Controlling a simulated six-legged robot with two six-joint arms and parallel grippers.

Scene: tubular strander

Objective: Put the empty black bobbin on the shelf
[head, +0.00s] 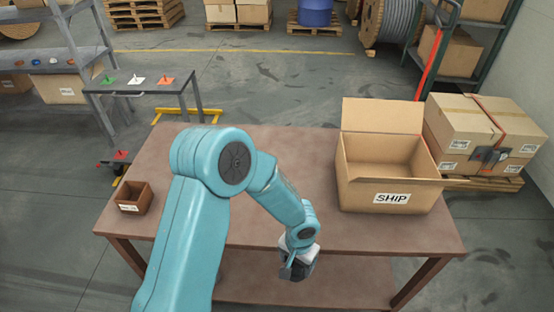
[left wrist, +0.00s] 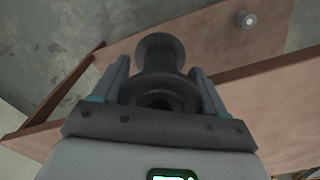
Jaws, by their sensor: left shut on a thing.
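My left gripper (head: 299,262) is at the front edge of the brown table, right of the middle in the head view. In the left wrist view it is shut on the black bobbin (left wrist: 160,48), with a finger on each side. The bobbin's round flange faces away from the gripper, and no wire shows on its visible part. In the head view the bobbin is a small dark shape, mostly hidden by the gripper. A brown lower shelf (head: 345,285) lies under the table top. My right gripper is not in view.
The brown table (head: 270,190) has a clear middle. An open SHIP carton (head: 390,180) stands at its right, and a small brown box (head: 132,197) at its left. A small light cylinder (left wrist: 245,19) shows on a brown surface. A grey shelf rack (head: 50,60) stands at far left.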

